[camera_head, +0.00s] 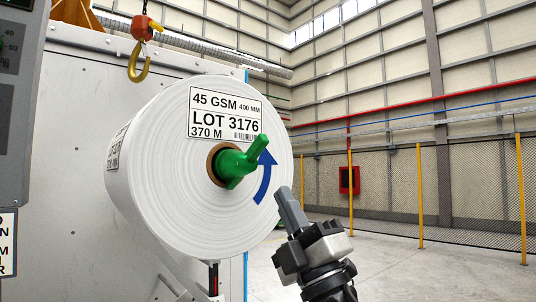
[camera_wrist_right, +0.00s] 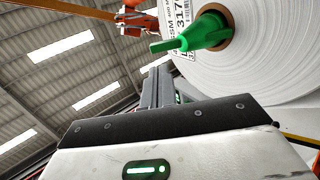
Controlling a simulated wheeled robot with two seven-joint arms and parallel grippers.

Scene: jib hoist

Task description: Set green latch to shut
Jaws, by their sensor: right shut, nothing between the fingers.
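The green latch (camera_head: 238,164) sits at the core of a large white roll (camera_head: 150,190). Its lever points up and to the right, beside a curved blue arrow (camera_head: 264,178) that also points up. My right gripper (camera_head: 284,192) is shut and empty, below and to the right of the latch and apart from it in the head view. In the right wrist view the latch (camera_wrist_right: 200,36) shows above the shut fingers (camera_wrist_right: 158,72), with its lever pointing left. My left gripper is not in view.
A yellow hook on an orange block (camera_head: 141,45) hangs above the roll. A grey machine panel (camera_head: 75,130) stands behind it. A mesh fence with yellow posts (camera_head: 420,200) runs along the right. The floor on the right is clear.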

